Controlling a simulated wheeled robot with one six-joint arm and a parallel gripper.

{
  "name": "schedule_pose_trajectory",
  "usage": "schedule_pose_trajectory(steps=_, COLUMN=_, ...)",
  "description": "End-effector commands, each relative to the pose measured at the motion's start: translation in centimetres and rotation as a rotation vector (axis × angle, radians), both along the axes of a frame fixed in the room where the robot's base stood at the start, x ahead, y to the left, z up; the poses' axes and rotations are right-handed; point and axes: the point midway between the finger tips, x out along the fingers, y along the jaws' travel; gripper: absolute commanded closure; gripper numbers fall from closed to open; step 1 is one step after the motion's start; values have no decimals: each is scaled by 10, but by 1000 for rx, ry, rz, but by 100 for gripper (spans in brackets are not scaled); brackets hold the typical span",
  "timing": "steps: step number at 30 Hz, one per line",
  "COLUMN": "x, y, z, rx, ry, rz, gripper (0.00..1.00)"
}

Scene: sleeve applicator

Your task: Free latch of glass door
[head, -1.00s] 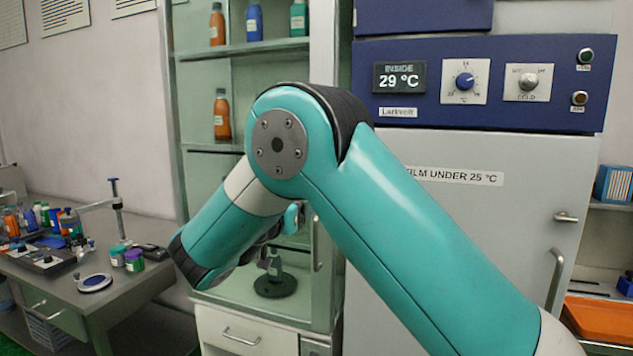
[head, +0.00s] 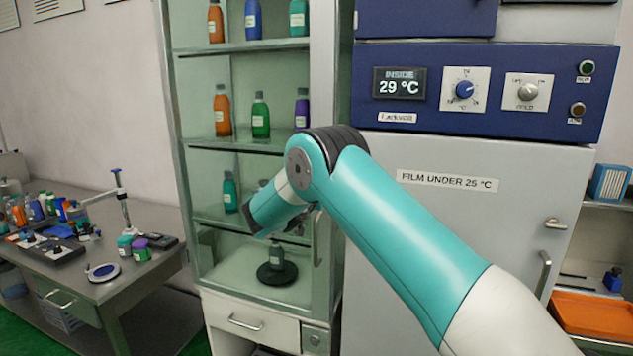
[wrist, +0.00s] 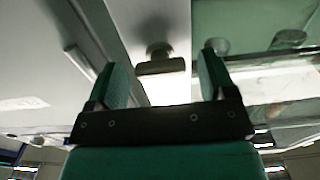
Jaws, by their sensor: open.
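The glass door (head: 283,170) stands on the tall cabinet left of the blue-topped unit and looks shut. Its upright handle (head: 317,238) is near its right edge. In the wrist view, a grey T-shaped piece, which looks like the latch (wrist: 160,66), sits on a pale upright strip with its bar crosswise. My gripper (wrist: 164,63) is open, its two green fingers on either side of this piece in the picture. The piece appears beyond the fingertips, with no contact visible. In the head view, my arm hides the latch and most of my gripper.
The blue-topped unit (head: 480,92) with a grey door stands close on the right. Bottles stand on the cabinet shelves behind the glass. A drawer (head: 245,322) is below. A cluttered bench (head: 75,285) is at left; an orange tray (head: 592,318) is at right.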

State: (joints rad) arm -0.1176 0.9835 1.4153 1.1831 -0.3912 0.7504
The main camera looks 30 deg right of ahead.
Motion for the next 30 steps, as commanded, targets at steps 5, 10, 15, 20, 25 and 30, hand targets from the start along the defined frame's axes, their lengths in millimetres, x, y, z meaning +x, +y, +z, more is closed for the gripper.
schedule_pose_trajectory(steps=5, x=2, y=-2, z=0, rx=-1, ry=1, rz=1, gripper=23)
schedule_pose_trajectory(steps=10, x=1, y=-1, z=0, rx=0, ry=0, rz=1, gripper=33)
schedule_pose_trajectory(steps=15, x=1, y=-1, z=0, rx=0, ry=0, rz=1, gripper=72)
schedule_pose_trajectory(steps=20, x=1, y=-1, z=0, rx=-1, ry=2, rz=0, gripper=73)
schedule_pose_trajectory(steps=25, x=1, y=-1, z=-2, rx=-18, ry=23, rz=0, gripper=73)
schedule_pose_trajectory(steps=30, x=1, y=-1, z=-3, rx=-64, ry=82, rz=0, gripper=73)
